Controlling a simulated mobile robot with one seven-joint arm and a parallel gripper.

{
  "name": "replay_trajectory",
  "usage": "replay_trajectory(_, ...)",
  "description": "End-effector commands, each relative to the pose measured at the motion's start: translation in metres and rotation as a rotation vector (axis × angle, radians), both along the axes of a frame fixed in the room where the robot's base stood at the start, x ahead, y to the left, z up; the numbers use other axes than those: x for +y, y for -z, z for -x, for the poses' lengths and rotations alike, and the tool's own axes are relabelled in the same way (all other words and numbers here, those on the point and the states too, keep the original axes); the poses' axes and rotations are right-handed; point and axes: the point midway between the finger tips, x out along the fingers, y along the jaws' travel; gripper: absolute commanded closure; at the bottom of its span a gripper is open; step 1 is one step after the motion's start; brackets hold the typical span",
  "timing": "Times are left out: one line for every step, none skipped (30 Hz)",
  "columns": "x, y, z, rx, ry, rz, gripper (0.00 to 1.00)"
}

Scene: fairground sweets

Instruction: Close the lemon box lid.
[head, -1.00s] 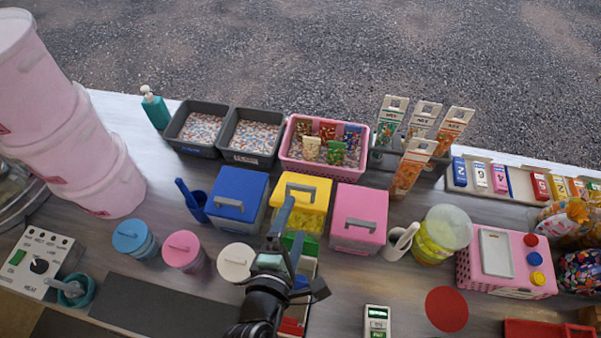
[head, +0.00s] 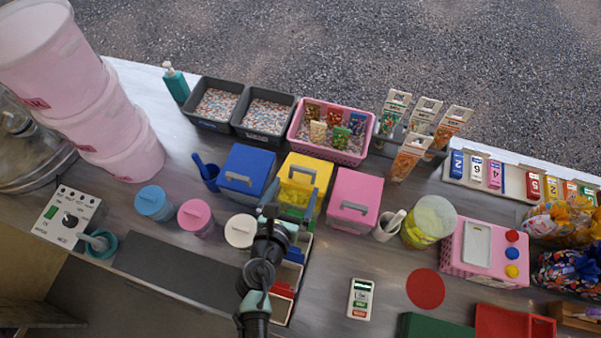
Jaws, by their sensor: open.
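The lemon box (head: 296,197) is the yellow-lidded box between the blue and pink ones. Its yellow lid (head: 308,165) has a grey handle (head: 301,170) on it. Yellow sweets show below the lid at the front. I cannot tell whether the lid is fully down or slightly raised. My gripper (head: 288,205) is open and empty, at the front of the lemon box just below the handle. Its fingers partly cover the box front; I cannot tell if they touch it.
A blue-lidded box (head: 247,168) stands close on the left and a pink-lidded box (head: 356,196) close on the right. A white round-lidded jar (head: 240,231) is left of my gripper. Pink and grey trays (head: 343,155) lie behind. Counter around the card reader (head: 361,298) is mostly clear.

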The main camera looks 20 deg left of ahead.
Motion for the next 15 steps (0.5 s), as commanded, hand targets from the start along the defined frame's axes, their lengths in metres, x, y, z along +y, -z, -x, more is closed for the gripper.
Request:
replay_trajectory(-0.001, 0.003, -0.01, -0.002, 0.001, 0.002, 0.0)
replay_trajectory(0.0, 0.005, -0.015, -0.003, 0.001, 0.001, 0.0)
replay_trajectory(0.0, 0.008, -0.021, -0.002, 0.001, 0.001, 0.0)
replay_trajectory(0.0, 0.01, -0.025, -0.002, 0.001, 0.0, 0.0)
replay_trajectory(-0.001, 0.012, -0.029, -0.002, 0.001, 0.0, 0.0)
replay_trajectory(-0.001, 0.014, -0.034, -0.002, 0.001, 0.0, 0.0)
replay_trajectory(0.0, 0.016, -0.037, -0.001, 0.001, 0.0, 0.0)
replay_trajectory(0.0, 0.016, -0.04, -0.002, 0.001, -0.001, 0.0)
replay_trajectory(0.0, 0.018, -0.043, -0.001, 0.001, -0.001, 0.0)
replay_trajectory(0.0, 0.019, -0.045, -0.001, 0.002, -0.001, 0.0)
replay_trajectory(0.0, 0.019, -0.047, -0.001, 0.002, -0.001, 0.0)
replay_trajectory(0.0, 0.02, -0.049, -0.001, 0.001, -0.001, 0.0)
replay_trajectory(0.0, 0.021, -0.05, 0.0, 0.001, -0.001, 0.0)
replay_trajectory(0.0, 0.021, -0.051, 0.0, 0.001, -0.001, 0.0)
replay_trajectory(0.0, 0.021, -0.052, -0.001, 0.001, -0.001, 0.0)
